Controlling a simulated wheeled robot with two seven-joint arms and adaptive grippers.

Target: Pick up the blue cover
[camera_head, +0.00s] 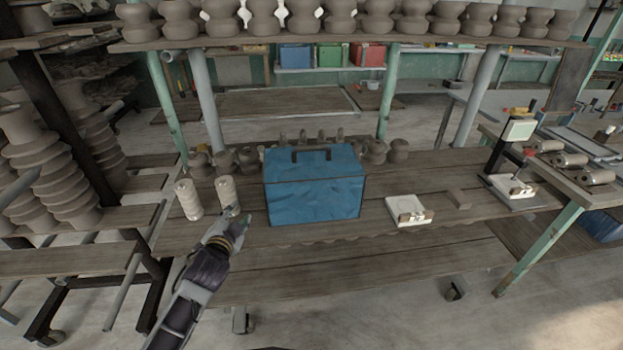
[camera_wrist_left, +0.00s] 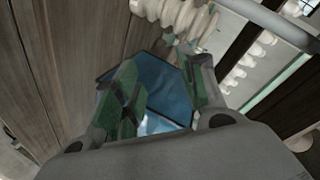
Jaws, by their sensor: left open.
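In the left wrist view the cover (camera_wrist_left: 168,88) shows beyond the spread green-grey fingers of my left gripper (camera_wrist_left: 168,72), with nothing held. The fingers and palm hide part of it there. My right gripper is not in view.
Two pale ribbed clay pieces (camera_head: 188,199) stand left of the cover, one close behind my left gripper. Dark clay pieces (camera_head: 374,152) stand behind the cover. A white device (camera_head: 408,210) sits to its right. A shelf of pots (camera_head: 340,42) spans above. The bench front is clear.

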